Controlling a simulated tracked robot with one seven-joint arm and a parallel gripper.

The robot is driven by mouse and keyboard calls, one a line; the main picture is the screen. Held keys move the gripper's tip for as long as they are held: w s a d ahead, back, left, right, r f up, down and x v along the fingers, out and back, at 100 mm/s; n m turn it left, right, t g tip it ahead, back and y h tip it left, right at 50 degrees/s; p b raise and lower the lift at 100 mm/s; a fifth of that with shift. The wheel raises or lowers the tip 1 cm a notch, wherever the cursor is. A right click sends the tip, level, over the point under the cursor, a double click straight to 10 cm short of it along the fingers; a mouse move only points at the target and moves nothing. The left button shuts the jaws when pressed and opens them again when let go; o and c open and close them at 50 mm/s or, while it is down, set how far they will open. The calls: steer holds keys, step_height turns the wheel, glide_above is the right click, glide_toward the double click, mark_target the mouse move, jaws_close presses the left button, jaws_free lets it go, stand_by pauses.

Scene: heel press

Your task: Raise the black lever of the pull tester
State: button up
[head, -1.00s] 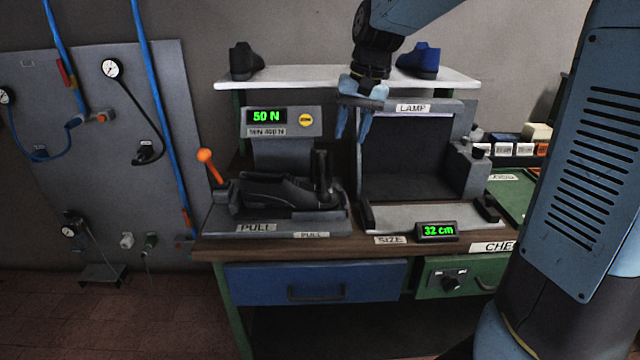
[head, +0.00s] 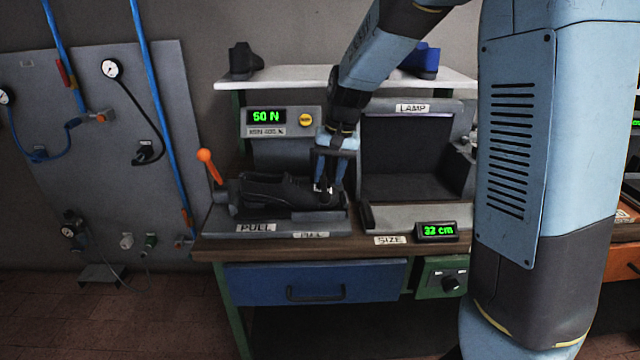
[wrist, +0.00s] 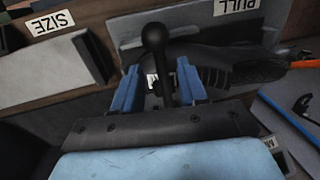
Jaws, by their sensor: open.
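The pull tester (head: 219,222) stands on the left of the bench, with a black shoe (head: 270,189) lying on it. My gripper (head: 330,188) points down at that end and hides most of the lever in the head view. In the wrist view my gripper (wrist: 160,80) is open, with one blue finger on each side of the stalk. I cannot tell whether either finger touches it.
An orange-knobbed lever (head: 208,167) rises at the tester's left end. A display (head: 267,117) behind it reads 50 N. The lamp box (head: 410,150) and the size gauge (head: 425,216) stand to the right. A shelf (head: 290,80) with shoes runs above.

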mark_target(325, 189)
steer(key=shift+a+f, duration=0.15)
steer(key=shift+f, duration=0.6)
steer(key=shift+a+f, duration=0.1)
steer(key=shift+f, duration=0.65)
steer(key=shift+c, duration=0.3)
jaws_close()
